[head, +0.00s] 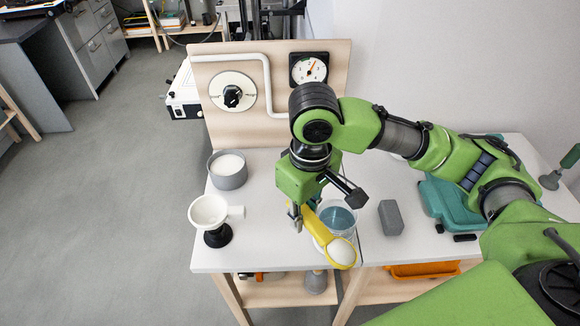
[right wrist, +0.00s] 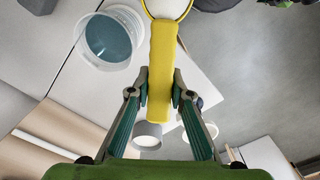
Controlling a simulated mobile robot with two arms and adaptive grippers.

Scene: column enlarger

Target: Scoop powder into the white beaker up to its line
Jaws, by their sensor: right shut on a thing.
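My right gripper (head: 306,214) is shut on the handle of a yellow scoop (head: 317,228). The handle also shows between the fingers in the right wrist view (right wrist: 161,65). The scoop's bowl holds white powder (head: 341,251) and is near the table's front edge. A grey pot (head: 229,180) with white contents stands further back left. A white cup (head: 208,210) with a side handle sits on a black stand. My left gripper is not in view.
A grey block (head: 390,217) and a teal case (head: 452,208) lie right of the beaker. A wooden panel (head: 270,130) with a dial and gauge rises behind. The white table (head: 265,250) is clear between the cup and the scoop.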

